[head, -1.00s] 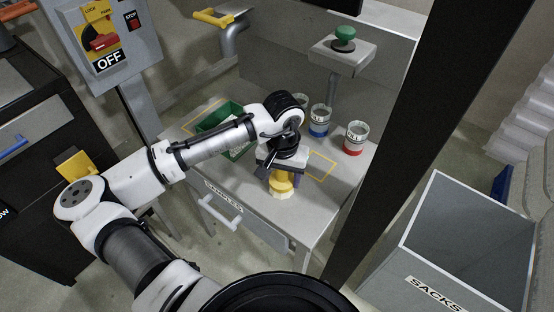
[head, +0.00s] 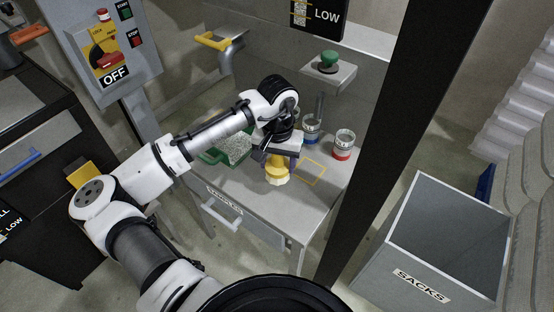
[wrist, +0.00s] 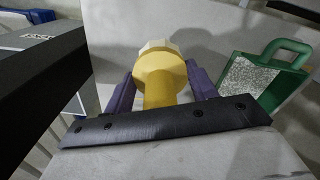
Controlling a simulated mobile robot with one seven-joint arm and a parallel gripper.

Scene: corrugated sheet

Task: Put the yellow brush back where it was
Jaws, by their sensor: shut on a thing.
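I cannot tell whether that end touches the table.
A green scoop (head: 212,156) with speckled grey contents is left of my gripper. Cans with blue (head: 311,128) and red (head: 344,146) bands stand at the back. A dark post (head: 375,140) rises at the table's right, beside the sacks bin (head: 400,262). The front tabletop is clear.

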